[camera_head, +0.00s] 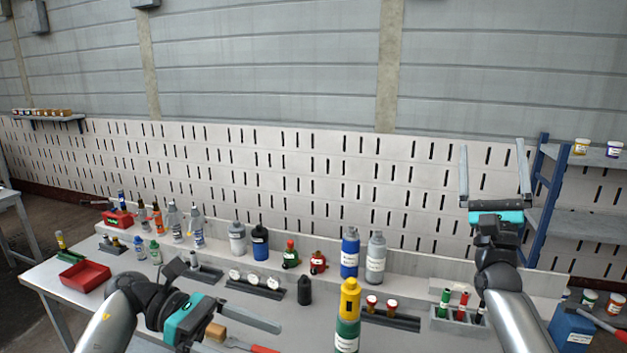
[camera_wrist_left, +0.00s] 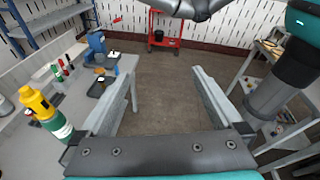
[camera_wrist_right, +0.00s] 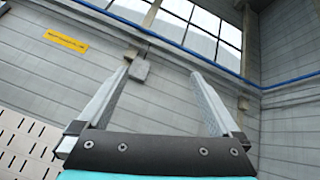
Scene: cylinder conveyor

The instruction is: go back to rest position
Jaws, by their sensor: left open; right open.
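My right gripper (camera_head: 493,172) is raised at the right in the head view, its two fingers pointing up and wide apart. It is open and empty. The right wrist view shows nothing between its fingers (camera_wrist_right: 160,100), only wall and windows beyond. My left gripper (camera_head: 265,335) is low over the front of the workbench in the head view, its fingers pointing right. In the left wrist view its fingers (camera_wrist_left: 165,100) are wide apart with only floor beyond them, so it is open and empty.
A yellow and green bottle (camera_head: 347,315) stands on the bench, right of my left gripper; it also shows in the left wrist view (camera_wrist_left: 45,112). Several bottles line the bench's back. A red tray (camera_head: 84,276) sits at the left. A blue-framed shelf (camera_head: 590,222) stands behind at the right.

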